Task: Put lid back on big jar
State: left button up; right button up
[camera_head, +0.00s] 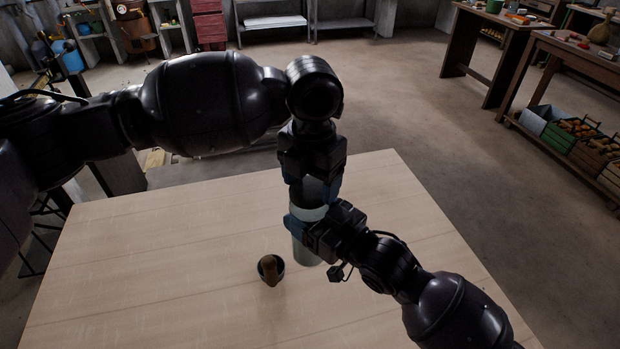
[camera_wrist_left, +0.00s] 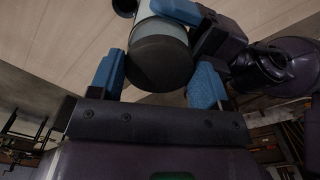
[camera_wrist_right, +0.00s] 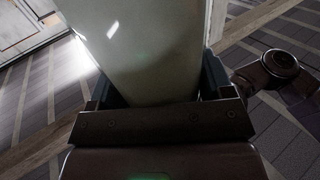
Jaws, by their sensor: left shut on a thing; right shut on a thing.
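The big jar (camera_head: 305,249), a pale, upright cylinder, stands on the wooden table, partly hidden by my right arm. My right gripper (camera_head: 312,228) is shut around its upper body from the side; the jar wall (camera_wrist_right: 150,60) fills the right wrist view. My left gripper (camera_head: 312,191) points down from above. It is shut on the dark round lid (camera_wrist_left: 160,62), which lies between its blue fingertips. In the left wrist view the lid lines up with the pale jar top (camera_wrist_left: 165,30). I cannot tell whether it is fully seated.
A small dark cup (camera_head: 263,262) with a brown object in it stands on the table (camera_head: 150,290) left of the jar. The table's left part is clear. Workbenches (camera_head: 575,60) and crates stand at the far right, away from the table.

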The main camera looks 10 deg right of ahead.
pick_arm(q)
jog(key=m, duration=0.5)
jog(key=o, duration=0.9)
jog(key=shift+r, duration=2.3)
jog(key=shift+c, duration=0.3)
